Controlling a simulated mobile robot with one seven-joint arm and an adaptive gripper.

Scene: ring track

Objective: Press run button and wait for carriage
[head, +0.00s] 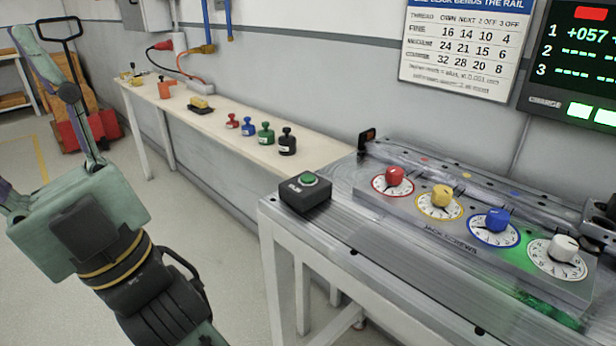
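The run button is a green push button (309,179) on a small black box (306,196) with white lettering, at the near left corner of the metal bench (350,235). Its cap stands clear and nothing touches it. My gripper (35,65) is at the left edge, well apart from the button, with a teal body and one finger pointing up; the other finger is mostly cut off, so its opening is unclear. I cannot clearly identify the carriage. A dark block (367,140) stands at the rail's far left end, and a dark part (603,222) shows at the right edge.
Red (394,176), yellow (441,196), blue (495,219) and white (563,249) dials sit on the bench, with green glow near the white one. The display (580,60) shows row 1 "+057", rows 2 and 3 dashes. A narrow table (330,155) holds coloured knobbed pieces.

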